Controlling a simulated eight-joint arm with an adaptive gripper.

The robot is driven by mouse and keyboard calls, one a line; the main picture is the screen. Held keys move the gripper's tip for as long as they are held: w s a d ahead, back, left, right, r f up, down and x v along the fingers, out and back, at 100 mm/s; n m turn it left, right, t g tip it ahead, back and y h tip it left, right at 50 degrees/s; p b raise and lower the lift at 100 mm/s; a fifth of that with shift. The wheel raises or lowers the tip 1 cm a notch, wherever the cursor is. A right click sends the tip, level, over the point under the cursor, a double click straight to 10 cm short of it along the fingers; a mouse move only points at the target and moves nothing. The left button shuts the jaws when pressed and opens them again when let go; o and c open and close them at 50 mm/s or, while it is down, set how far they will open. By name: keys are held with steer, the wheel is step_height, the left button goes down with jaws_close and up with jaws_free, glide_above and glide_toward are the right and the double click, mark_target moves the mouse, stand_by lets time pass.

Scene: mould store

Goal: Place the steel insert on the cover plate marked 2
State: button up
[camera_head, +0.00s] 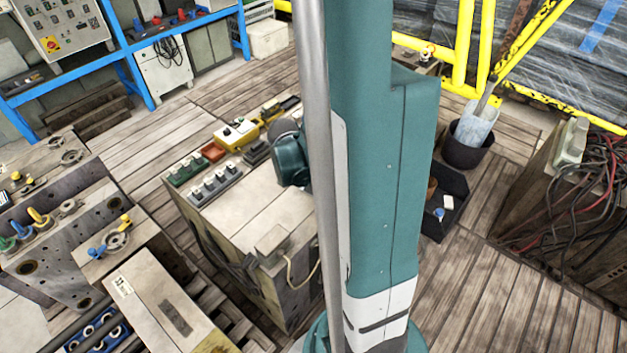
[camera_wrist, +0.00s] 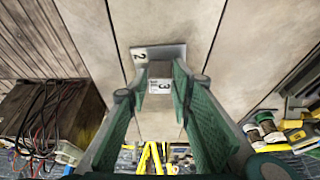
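In the wrist view, a flat grey plate (camera_wrist: 172,51) with a white label "2" lies on the pale bench top, beyond my fingertips. A small grey block (camera_wrist: 160,71), which I take for the steel insert, sits between my fingertips. It carries a white label that looks like a 3. My gripper (camera_wrist: 160,83) has its two green fingers close against both sides of this block and appears shut on it. The block overlaps the near edge of the plate in the picture; whether it touches it I cannot tell.
The pale bench (camera_head: 262,204) holds connector blocks (camera_head: 214,184) and a yellow device (camera_head: 236,133) at its back. A grey box (camera_head: 272,240) with a cable stands near its front. A cable-covered crate (camera_head: 575,200) and a dark bucket (camera_head: 466,150) stand to the right.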

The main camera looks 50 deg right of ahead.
steer(key=shift+o, duration=1.2)
steer(key=shift+r, duration=0.25)
steer(key=p+v, duration=0.4)
steer(key=v, duration=0.8)
steer(key=a+r+n+t+y, duration=0.1)
steer(key=a+r+n+t, duration=0.1)
steer(key=a+r+n, duration=0.4)
steer(key=a+r+n+t+y, duration=0.2)
steer(key=a+r+n, duration=0.4)
steer(key=a, duration=0.7)
steer(key=a+r+n+t+y, duration=0.1)
steer(key=a+r+n+t, duration=0.2)
steer(key=a+r+n, duration=0.3)
steer(key=a, duration=0.4)
steer(key=shift+a+y, duration=0.3)
steer(key=shift+a, duration=0.05)
